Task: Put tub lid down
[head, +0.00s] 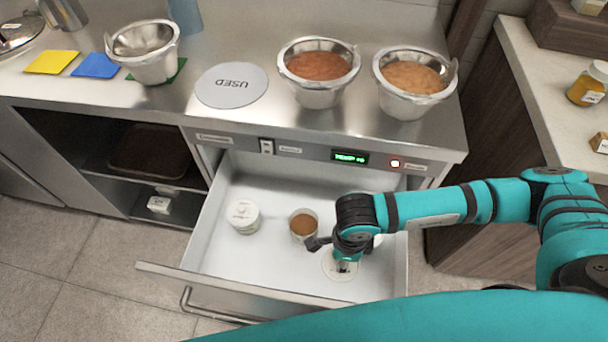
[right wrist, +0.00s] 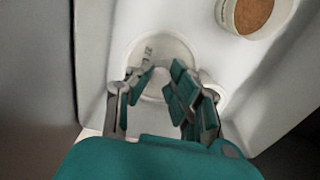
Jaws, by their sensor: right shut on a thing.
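My right gripper (head: 345,264) reaches down into the open drawer and is shut on the tub lid (head: 331,266), a pale round disc low over or on the drawer floor. In the right wrist view, the lid (right wrist: 145,52) lies between and beyond the fingers (right wrist: 160,85), with small dark print on it; its grip point is mostly hidden. An open tub of brown sauce (head: 304,227) stands just left of the gripper, and its rim shows in the right wrist view (right wrist: 229,14). A lidded white tub (head: 242,216) stands further left. My left gripper is not in view.
The drawer (head: 210,245) has free floor at the left and front. A pale item is partly hidden behind the gripper.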

